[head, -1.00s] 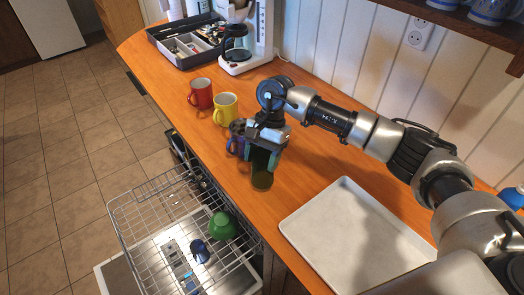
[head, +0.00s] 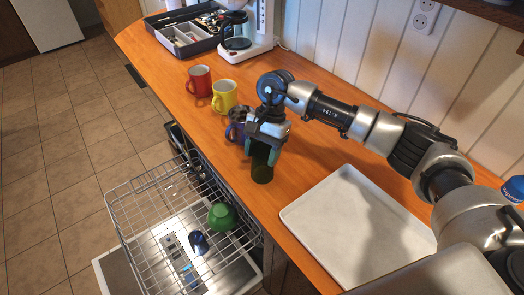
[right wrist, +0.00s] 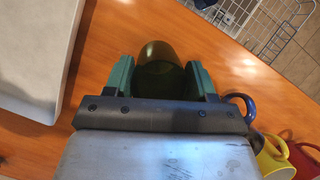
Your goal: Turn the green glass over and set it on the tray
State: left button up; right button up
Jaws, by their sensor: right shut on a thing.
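The dark green see-through glass (head: 262,170) is at the counter's front edge, left of the tray. My right gripper (head: 262,155) reaches down over it and is shut on it. In the right wrist view the glass (right wrist: 160,68) sits between the two green fingers (right wrist: 161,80). I cannot tell which end of the glass is its mouth, or whether it touches the counter. My left gripper is not in view.
A purple-blue mug (head: 235,133) stands close behind the gripper, with yellow (head: 223,97) and red (head: 199,82) mugs beyond. An open dishwasher rack (head: 135,190) holds a green bowl-like item (head: 221,216) below the counter edge. Bare counter lies behind the tray.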

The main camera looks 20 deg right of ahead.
jog(key=shift+f+b, duration=0.25)
jog(key=shift+b, duration=0.05)
jog(key=o, duration=1.1)
